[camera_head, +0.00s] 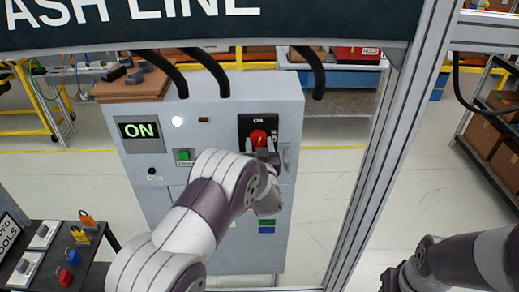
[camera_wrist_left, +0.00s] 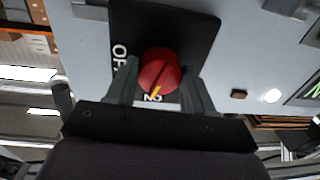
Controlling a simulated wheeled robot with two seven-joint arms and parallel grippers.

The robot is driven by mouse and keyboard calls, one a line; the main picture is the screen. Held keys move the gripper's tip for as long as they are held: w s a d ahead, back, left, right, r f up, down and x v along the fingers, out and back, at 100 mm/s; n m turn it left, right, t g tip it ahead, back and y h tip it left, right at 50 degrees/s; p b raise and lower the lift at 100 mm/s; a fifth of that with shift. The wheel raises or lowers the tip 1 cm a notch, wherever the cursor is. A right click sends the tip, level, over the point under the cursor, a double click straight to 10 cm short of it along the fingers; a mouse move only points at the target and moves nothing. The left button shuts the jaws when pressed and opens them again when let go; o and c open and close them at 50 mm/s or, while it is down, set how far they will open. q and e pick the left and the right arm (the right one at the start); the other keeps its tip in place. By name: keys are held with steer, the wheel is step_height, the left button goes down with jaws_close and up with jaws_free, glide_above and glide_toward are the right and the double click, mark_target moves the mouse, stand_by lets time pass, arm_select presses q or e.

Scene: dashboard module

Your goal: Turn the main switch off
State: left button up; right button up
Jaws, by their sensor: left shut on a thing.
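The main switch is a red round knob (camera_head: 258,137) on a black plate, on the front of a grey cabinet (camera_head: 215,115). In the left wrist view the knob (camera_wrist_left: 158,68) sits between my left gripper's fingers (camera_wrist_left: 160,80), which are shut on its sides. Its yellow mark points to the ON lettering; OFF is lettered a quarter turn away on the plate. In the head view my left gripper (camera_head: 263,152) reaches the knob from below, partly hidden by my arm. A display (camera_head: 139,130) on the cabinet reads ON in green. My right arm shows at lower right; its gripper is out of view.
A white lamp (camera_head: 177,121) and a green switch (camera_head: 184,156) are left of the knob. A cabinet handle (camera_head: 286,157) is close at its right. A metal frame post (camera_head: 375,170) stands further right. A dark tool table (camera_head: 60,255) is at lower left.

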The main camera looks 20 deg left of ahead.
arm_select(q)
steer(key=m+b, duration=0.1)
steer(key=m, duration=0.2)
steer(key=shift+f+m+b, duration=0.15)
steer(key=shift+m+b, duration=0.15)
steer(key=shift+m, duration=0.1)
steer(key=m+b, duration=0.1)
steer(key=m, duration=0.2)
steer(key=shift+a+m, duration=0.15)
steer(key=shift+m, duration=0.25)
steer(key=m, duration=0.3)
steer(key=shift+m+t+h+b, duration=0.4)
steer(key=shift+s+a+m, duration=0.1)
steer(key=shift+m, duration=1.9)
steer(key=o, duration=1)
steer(key=shift+o, duration=0.2)
steer(key=shift+r, duration=0.2)
steer(key=shift+s, duration=0.1)
